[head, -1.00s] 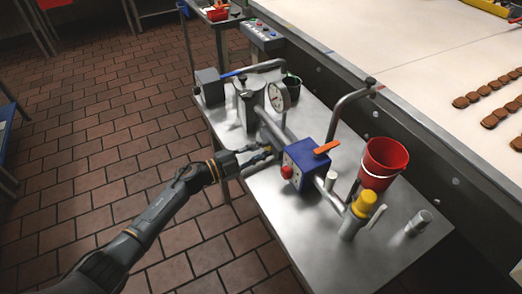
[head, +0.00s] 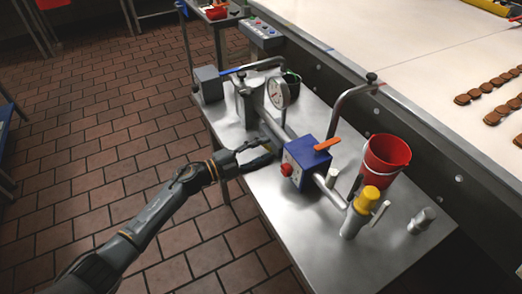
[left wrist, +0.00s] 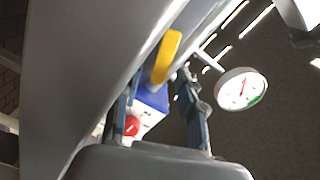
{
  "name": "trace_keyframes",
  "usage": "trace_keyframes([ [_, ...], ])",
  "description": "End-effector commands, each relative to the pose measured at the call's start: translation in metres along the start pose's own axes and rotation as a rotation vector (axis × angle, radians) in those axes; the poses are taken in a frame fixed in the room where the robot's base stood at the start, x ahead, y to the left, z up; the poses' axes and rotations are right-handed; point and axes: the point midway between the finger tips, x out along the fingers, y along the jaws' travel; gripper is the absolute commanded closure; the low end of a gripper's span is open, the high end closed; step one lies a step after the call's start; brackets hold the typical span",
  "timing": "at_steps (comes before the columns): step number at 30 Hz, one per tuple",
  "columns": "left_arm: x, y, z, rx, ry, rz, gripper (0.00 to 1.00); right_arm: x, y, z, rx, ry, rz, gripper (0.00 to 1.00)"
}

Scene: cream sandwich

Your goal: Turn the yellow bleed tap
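The yellow bleed tap (head: 369,196) is a yellow cap on a steel cylinder, at the near end of the pipework on the steel table (head: 290,255). In the left wrist view a yellow part (left wrist: 167,57) shows beyond the blue box, between the fingers. My left gripper (head: 262,153) is beside the blue box (head: 309,160), on its left, well short of the tap. Its two fingers are apart, with nothing held, and they also show spread in the left wrist view (left wrist: 160,105). My right gripper is not in view.
The blue box carries an orange lever (head: 328,144) and a red knob (head: 287,170). A round gauge (head: 278,94) stands behind. A red bucket (head: 384,158) and a curved steel pipe (head: 342,104) stand near the tap. The near part of the table is clear.

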Motion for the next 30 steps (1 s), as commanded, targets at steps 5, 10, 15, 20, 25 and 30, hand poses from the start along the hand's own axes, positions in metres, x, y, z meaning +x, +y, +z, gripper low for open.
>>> trace_keyframes([
  [5, 0.0, -0.024, -0.009, 0.008, 0.004, -0.001, 0.6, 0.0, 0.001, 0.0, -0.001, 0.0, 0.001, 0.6],
  [10, -0.001, -0.058, -0.02, 0.009, 0.003, -0.002, 0.6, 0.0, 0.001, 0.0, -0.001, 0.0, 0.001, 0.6],
  [15, 0.0, -0.082, -0.029, 0.007, 0.002, -0.002, 0.6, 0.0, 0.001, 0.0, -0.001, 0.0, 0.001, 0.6],
  [20, 0.0, -0.092, -0.033, 0.004, 0.001, -0.002, 0.6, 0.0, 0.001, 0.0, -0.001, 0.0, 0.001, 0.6],
  [25, 0.0, -0.093, -0.034, 0.001, 0.0, -0.001, 0.6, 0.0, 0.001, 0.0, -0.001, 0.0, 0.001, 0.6],
  [30, -0.003, -0.09, -0.032, -0.012, -0.001, 0.0, 0.6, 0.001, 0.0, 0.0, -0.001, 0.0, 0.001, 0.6],
])
